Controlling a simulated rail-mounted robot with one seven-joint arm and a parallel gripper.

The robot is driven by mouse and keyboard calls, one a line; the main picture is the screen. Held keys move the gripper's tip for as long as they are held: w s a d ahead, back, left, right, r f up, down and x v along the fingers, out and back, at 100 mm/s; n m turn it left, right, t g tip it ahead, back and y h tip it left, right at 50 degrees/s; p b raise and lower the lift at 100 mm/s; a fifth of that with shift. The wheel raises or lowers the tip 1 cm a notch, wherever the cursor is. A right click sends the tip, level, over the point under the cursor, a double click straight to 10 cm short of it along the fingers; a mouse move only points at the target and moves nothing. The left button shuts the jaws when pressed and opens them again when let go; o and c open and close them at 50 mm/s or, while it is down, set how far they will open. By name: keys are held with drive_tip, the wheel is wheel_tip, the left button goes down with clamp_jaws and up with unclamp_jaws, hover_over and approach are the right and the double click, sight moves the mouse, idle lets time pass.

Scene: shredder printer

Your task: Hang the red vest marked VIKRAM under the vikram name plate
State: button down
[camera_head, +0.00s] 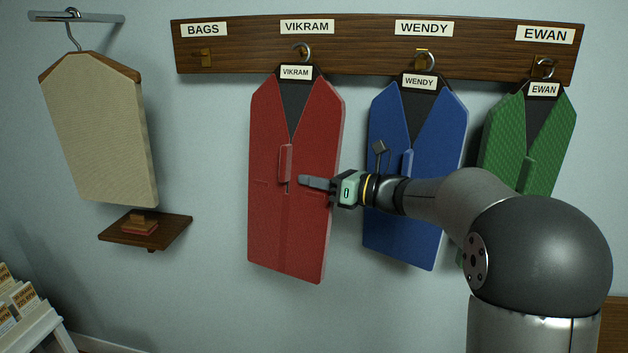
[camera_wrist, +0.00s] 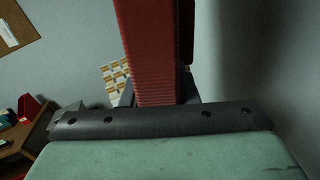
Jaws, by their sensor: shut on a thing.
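The red vest (camera_head: 316,220) with the VIKRAM tag (camera_head: 296,72) is upright against the wall under the VIKRAM name plate (camera_head: 307,27). Its metal ring (camera_head: 303,52) is at the peg below that plate; I cannot tell whether it rests on the peg. My gripper (camera_head: 300,181) is at the front of the vest, shut on its raised red tab (camera_head: 286,163). In the wrist view a ridged red part of the vest (camera_wrist: 150,50) rises beyond the gripper's dark edge. The fingertips' contact is partly hidden.
A blue vest (camera_head: 415,200) marked WENDY and a green vest (camera_head: 540,130) marked EWAN hang to the right, partly behind my arm. The BAGS peg (camera_head: 205,57) is empty. A cream garment (camera_head: 98,130) hangs far left above a small shelf (camera_head: 165,232).

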drive_tip(key=shift+w+d+p, duration=0.15)
drive_tip(key=shift+w+p, duration=0.2)
drive_tip(key=shift+w, duration=0.7)
drive_tip(key=shift+w+d+f, duration=0.1)
drive_tip(key=shift+w+f, duration=0.3)
drive_tip(key=shift+w, duration=0.25)
